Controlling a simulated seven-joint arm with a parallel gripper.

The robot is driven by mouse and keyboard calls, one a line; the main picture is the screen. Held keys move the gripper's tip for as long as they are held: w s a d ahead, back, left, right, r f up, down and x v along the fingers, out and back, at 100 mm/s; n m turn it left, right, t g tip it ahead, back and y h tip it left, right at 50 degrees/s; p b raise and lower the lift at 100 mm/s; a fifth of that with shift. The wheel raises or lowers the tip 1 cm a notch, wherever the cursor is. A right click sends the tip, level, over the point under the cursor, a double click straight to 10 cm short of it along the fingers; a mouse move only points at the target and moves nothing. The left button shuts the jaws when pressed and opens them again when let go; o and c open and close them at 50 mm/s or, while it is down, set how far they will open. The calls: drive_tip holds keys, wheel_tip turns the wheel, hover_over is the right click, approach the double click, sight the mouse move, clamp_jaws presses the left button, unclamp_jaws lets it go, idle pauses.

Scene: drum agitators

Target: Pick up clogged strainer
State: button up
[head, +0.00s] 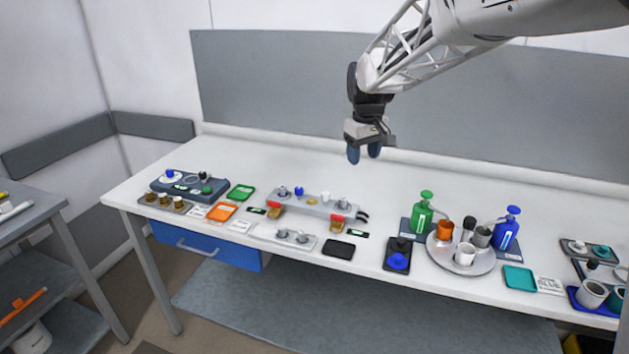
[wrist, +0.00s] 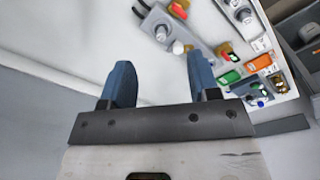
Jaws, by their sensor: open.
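My gripper (head: 364,153) hangs open and empty above the back part of the white table, in the upper middle of the head view. Its two blue fingers stand apart in the wrist view (wrist: 161,80), with only bare surface between them. I cannot tell for sure which piece is the clogged strainer. Small brown-topped pieces sit in a tray (head: 181,208) at the table's left end. A grey manifold block (head: 318,207) carries several small fittings, one blue and one yellowish, below and left of my gripper. It also shows at the top of the wrist view (wrist: 157,22).
A small grey tray (head: 282,246) with two metal pieces lies in front of the block. Green (head: 426,222) and blue (head: 508,229) pump bottles stand to the right, beside a round tray (head: 484,266) with cups. The table's back strip is clear.

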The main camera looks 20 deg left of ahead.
drive_tip(key=w+a+f+n, duration=0.1)
drive_tip(key=w+a+f, duration=0.2)
drive_tip(key=a, duration=0.3)
drive_tip(key=w+a+f+n, duration=0.1)
drive_tip(key=w+a+f, duration=0.1)
drive_tip(key=a, duration=0.4)
drive_tip(key=n, duration=0.3)
hover_over(282, 186)
drive_tip(key=shift+g, duration=0.4)
wheel_tip(282, 186, down, 8)
drive_tip(key=shift+d+r, duration=0.1)
drive_tip(key=shift+a, duration=0.2)
drive_tip(key=shift+f, duration=1.4)
drive_tip(key=shift+s+d+f, duration=0.1)
drive_tip(key=shift+f, duration=2.5)
